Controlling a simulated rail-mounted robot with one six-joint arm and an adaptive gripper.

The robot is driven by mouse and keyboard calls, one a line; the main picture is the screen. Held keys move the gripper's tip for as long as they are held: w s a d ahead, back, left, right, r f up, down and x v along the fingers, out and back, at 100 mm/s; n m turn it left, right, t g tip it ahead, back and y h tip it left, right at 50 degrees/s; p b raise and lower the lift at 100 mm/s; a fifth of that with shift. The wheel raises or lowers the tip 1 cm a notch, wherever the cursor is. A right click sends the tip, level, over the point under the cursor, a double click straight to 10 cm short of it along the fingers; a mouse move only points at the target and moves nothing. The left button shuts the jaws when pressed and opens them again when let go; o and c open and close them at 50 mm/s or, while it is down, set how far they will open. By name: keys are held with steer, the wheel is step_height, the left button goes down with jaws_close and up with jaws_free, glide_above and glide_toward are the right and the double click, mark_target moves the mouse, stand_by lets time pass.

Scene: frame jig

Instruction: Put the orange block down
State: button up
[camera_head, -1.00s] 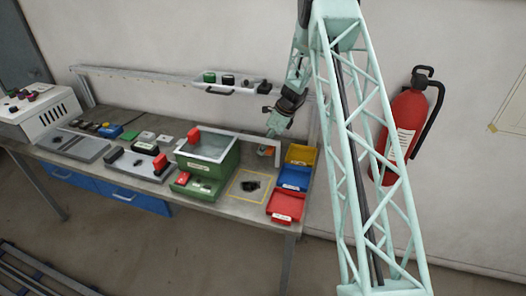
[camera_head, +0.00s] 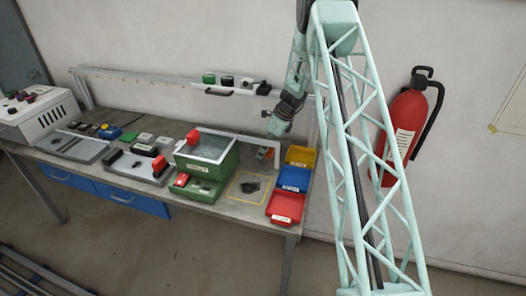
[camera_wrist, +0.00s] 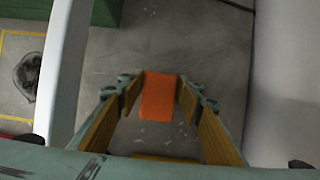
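The orange block (camera_wrist: 158,97) is between my fingertips in the wrist view, with a finger pad against each side. My gripper (camera_wrist: 160,98) looks shut on it. In the camera_head view the block (camera_head: 263,153) shows small at the back of the bench, left of the yellow bin, low near the bench top. My gripper (camera_head: 268,148) points down there, its fingers hard to make out. I cannot tell whether the block's underside touches the bench.
The green box (camera_head: 207,167) is to the left. Yellow (camera_head: 301,156), blue (camera_head: 293,178) and red (camera_head: 286,207) bins line the right. A yellow-outlined area (camera_head: 232,194) with a dark patch lies in front.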

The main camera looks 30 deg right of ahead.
mark_target(272, 151)
steer(key=v, duration=1.2)
steer(key=shift+r+p, duration=0.2)
steer(key=shift+p, duration=0.2)
steer(key=shift+a, duration=0.1)
stand_by(0.6)
